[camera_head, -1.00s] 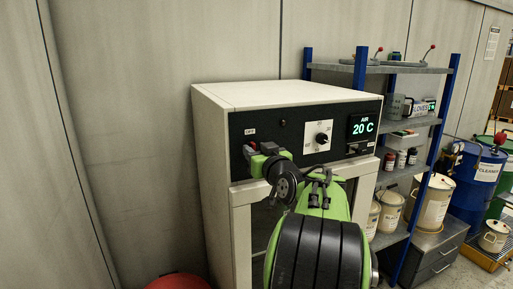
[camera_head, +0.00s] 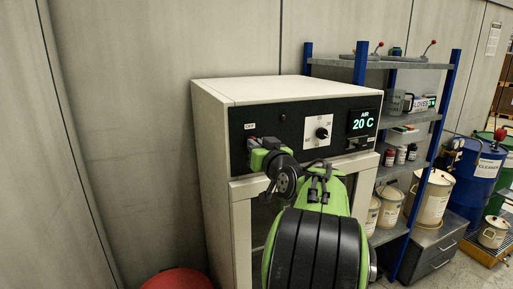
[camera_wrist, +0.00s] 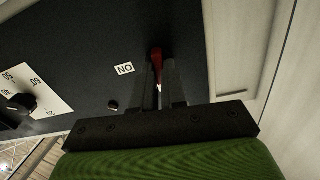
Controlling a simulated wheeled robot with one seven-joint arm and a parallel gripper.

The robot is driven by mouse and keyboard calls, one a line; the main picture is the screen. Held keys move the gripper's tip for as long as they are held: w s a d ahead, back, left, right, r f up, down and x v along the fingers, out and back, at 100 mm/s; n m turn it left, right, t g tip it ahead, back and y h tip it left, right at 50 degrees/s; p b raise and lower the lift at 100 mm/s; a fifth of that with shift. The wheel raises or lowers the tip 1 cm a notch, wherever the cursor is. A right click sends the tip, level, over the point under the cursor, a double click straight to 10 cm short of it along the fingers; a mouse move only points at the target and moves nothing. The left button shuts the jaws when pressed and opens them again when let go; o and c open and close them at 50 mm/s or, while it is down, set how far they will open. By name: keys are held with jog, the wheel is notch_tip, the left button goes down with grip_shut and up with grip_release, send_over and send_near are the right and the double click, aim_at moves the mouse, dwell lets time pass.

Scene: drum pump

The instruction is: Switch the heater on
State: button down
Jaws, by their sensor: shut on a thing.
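The heater is a pale cabinet (camera_head: 212,150) with a black control panel (camera_head: 335,108) across its upper front. The display (camera_head: 362,123) reads AIR 20 C. An OFF label (camera_head: 250,126) is at the panel's left end. My gripper (camera_head: 255,144) is at the panel just below that label. In the wrist view, a red switch lever (camera_wrist: 157,58) stands between my fingers, which are shut on it. An ON label (camera_wrist: 124,69) is beside the lever. The lever's lower part is partly hidden by the fingers, and I cannot tell its exact position.
A dial knob (camera_head: 321,133) is on the panel's middle, with a small dark round lamp or button (camera_head: 283,117) to its left. Shelves (camera_head: 410,121) with jars and cans stand at the right. A blue drum (camera_head: 477,180) is farther right. A red round object (camera_head: 178,279) is at bottom left.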

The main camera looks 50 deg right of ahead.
jog(key=m, duration=0.5)
jog(key=m+p, duration=0.1)
jog(key=m, duration=0.5)
jog(key=m+p, duration=0.1)
jog(key=m, duration=0.4)
jog(key=shift+s+d+f, duration=0.1)
jog(key=shift+d+f, duration=0.05)
jog(key=shift+f, duration=0.1)
jog(key=shift+m, duration=0.5)
jog(key=c, duration=1.2)
grip_release()
jog(key=shift+s, duration=0.1)
jog(key=b+v, duration=0.4)
jog(key=v, duration=1.1)
jog(key=shift+s+a, duration=0.2)
jog(key=shift+s, duration=0.1)
